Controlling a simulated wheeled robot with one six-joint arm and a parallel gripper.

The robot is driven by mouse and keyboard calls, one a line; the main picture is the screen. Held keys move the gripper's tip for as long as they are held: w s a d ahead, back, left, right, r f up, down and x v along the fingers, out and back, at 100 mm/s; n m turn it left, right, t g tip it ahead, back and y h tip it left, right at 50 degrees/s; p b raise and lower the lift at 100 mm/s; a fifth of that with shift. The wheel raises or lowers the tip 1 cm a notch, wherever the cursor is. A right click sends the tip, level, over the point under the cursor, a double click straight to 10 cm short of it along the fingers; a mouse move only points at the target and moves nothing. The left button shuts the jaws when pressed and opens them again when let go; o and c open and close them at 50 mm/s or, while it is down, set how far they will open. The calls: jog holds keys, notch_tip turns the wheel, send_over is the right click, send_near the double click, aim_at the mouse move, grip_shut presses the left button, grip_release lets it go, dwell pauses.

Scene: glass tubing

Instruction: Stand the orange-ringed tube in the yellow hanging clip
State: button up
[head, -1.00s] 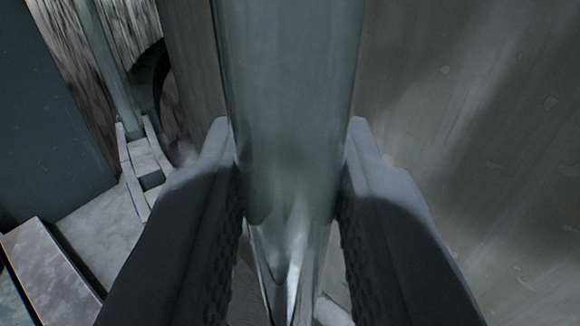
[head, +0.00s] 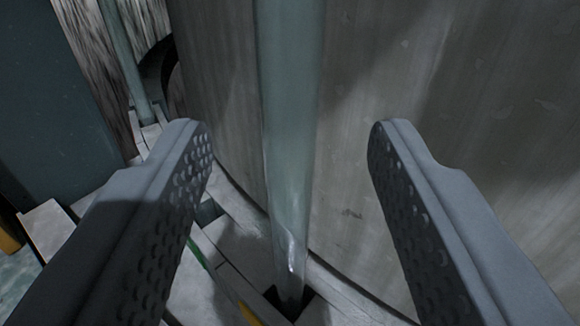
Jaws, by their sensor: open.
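A clear greenish glass tube (head: 291,150) stands upright ahead of me. Its rounded lower end sits at a dark square opening in a pale holder (head: 345,290). Its top is out of view and no orange ring shows. A small yellow mark (head: 249,313) lies on the holder just left of the tube's foot; I cannot tell whether this is the yellow clip. My gripper (head: 288,135) is open, with one finger on each side of the tube and a clear gap to both.
A second glass tube (head: 124,55) stands in a pale holder at the upper left. A large curved grey wall (head: 440,110) rises close behind the tube and fills the right. A dark blue-grey panel (head: 50,110) stands at the left. A green stripe (head: 203,252) runs along the pale holders.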

jog(key=s, duration=1.2)
jog(key=shift+s+a, duration=0.15)
jog(key=shift+a, duration=0.1)
jog(key=s+r, duration=0.4)
jog(key=s, duration=0.7)
jog(key=s+r, duration=0.5)
jog(key=s, duration=0.6)
jog(key=s+r, duration=0.4)
jog(key=s, duration=0.8)
jog(key=shift+d+r+g+y, duration=0.3)
jog(key=shift+d, duration=0.05)
